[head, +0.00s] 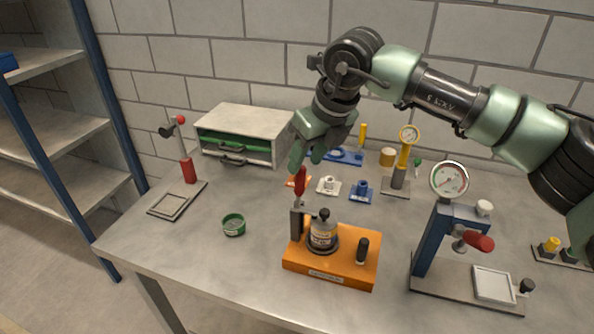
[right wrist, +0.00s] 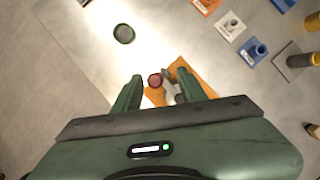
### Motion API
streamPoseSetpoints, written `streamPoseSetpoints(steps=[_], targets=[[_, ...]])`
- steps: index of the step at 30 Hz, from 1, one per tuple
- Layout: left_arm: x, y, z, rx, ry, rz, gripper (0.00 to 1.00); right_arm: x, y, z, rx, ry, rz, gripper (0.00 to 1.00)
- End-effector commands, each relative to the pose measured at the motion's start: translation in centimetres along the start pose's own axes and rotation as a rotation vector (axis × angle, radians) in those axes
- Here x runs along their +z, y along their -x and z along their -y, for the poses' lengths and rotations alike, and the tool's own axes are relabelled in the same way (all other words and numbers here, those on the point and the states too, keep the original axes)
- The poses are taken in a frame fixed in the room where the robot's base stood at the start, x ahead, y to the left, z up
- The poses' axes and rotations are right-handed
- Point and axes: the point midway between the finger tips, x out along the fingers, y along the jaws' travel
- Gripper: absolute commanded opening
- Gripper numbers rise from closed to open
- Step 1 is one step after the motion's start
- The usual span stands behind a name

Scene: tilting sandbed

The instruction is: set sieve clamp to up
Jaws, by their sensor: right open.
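The likely sieve clamp is the orange base (head: 330,268) on the table, holding a round dark-topped jar (head: 322,236). Its label is too small to read. At its left, a grey clamp post (head: 297,222) carries a red handle (head: 300,182) that points up. My right gripper (head: 306,158) is open and empty, just above the handle's tip. In the right wrist view the round red handle end (right wrist: 155,80) shows between the open fingers (right wrist: 158,88), with the orange base (right wrist: 183,68) below. Contact with the handle cannot be seen. My left gripper is out of view.
A green-rimmed dish (head: 233,225) lies left of the base. A red-handled stand (head: 188,170) and a drawer cabinet (head: 245,135) stand farther left and back. A blue gauge press (head: 432,240) stands right. Small blocks (head: 328,186) and a yellow gauge stand (head: 401,175) are behind.

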Motion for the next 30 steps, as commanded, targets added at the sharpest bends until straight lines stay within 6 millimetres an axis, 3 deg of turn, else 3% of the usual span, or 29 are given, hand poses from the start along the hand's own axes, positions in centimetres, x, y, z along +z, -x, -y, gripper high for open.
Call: streamPoseSetpoints(steps=[4,13,24,25,29,30], targets=[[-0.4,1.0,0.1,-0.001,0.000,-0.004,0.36,0.0,-1.9,-0.2,0.003,0.002,-0.005,0.41],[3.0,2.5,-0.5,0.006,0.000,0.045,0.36,0.0,-6.3,-0.2,0.004,0.001,-0.003,0.41],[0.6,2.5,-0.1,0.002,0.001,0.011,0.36,0.0,-7.3,-0.1,0.003,0.002,0.000,0.41],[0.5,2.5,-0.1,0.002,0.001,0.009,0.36,0.0,-7.3,-0.1,0.003,0.002,0.000,0.39],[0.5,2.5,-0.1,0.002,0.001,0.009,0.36,0.0,-7.3,-0.1,0.003,0.002,0.000,0.02],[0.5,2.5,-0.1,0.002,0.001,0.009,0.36,0.0,-7.3,-0.1,0.003,0.002,0.000,0.00]])
